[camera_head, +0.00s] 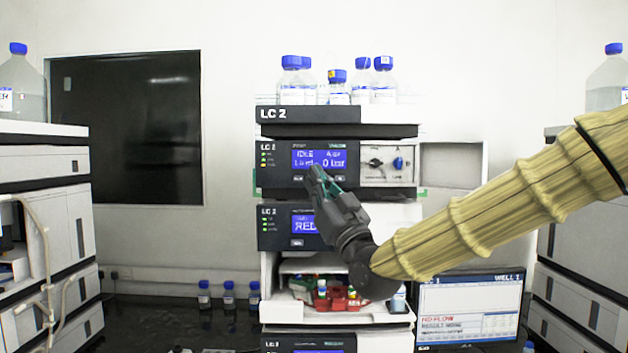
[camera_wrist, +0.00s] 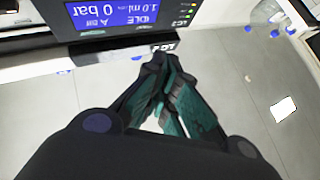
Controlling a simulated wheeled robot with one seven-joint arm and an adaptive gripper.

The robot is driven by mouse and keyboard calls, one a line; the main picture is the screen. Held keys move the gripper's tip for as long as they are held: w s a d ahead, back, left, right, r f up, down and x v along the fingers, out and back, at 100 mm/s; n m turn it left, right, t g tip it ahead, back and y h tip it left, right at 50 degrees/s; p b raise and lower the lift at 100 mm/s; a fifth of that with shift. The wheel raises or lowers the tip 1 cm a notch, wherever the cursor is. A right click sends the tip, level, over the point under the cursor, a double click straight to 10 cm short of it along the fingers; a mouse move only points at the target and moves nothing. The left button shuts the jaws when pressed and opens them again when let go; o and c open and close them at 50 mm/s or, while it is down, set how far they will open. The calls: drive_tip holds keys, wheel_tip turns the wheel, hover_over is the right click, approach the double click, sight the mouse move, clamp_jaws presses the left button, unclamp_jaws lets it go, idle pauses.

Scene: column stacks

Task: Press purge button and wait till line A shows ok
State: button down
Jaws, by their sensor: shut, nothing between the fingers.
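The pump module (camera_head: 281,166) of the LC 2 stack has a blue display (camera_head: 319,158) reading IDLE, 0 bar, and what looks like "A air". The same display (camera_wrist: 112,14) is upside down in the wrist view. A small button (camera_head: 298,179) sits under the display's left side; its label is too small to read. My gripper (camera_head: 316,172) has its fingertips together and empty, in front of the panel just below the display.
Blue-capped bottles (camera_head: 291,80) stand on top of the stack. A valve panel (camera_head: 387,163) is to the right. A monitor (camera_head: 470,308) at lower right shows NO FLOW.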

drive_tip(key=p, duration=0.2)
approach(306, 163)
wheel_tip(306, 163, up, 2)
drive_tip(key=a, duration=0.2)
drive_tip(key=shift+w+d+r, duration=0.15)
drive_tip(key=shift+w+r, duration=0.15)
drive_tip(key=shift+w, duration=0.45)
drive_tip(key=shift+w+b, duration=0.65)
drive_tip(key=shift+w, duration=0.15)
idle(1.6)
drive_tip(key=shift+s, duration=0.1)
idle(0.4)
drive_tip(key=shift+s+b, duration=0.6)
drive_tip(key=shift+s, duration=0.15)
drive_tip(key=shift+s+b, duration=1.3)
drive_tip(key=shift+s, duration=1.2)
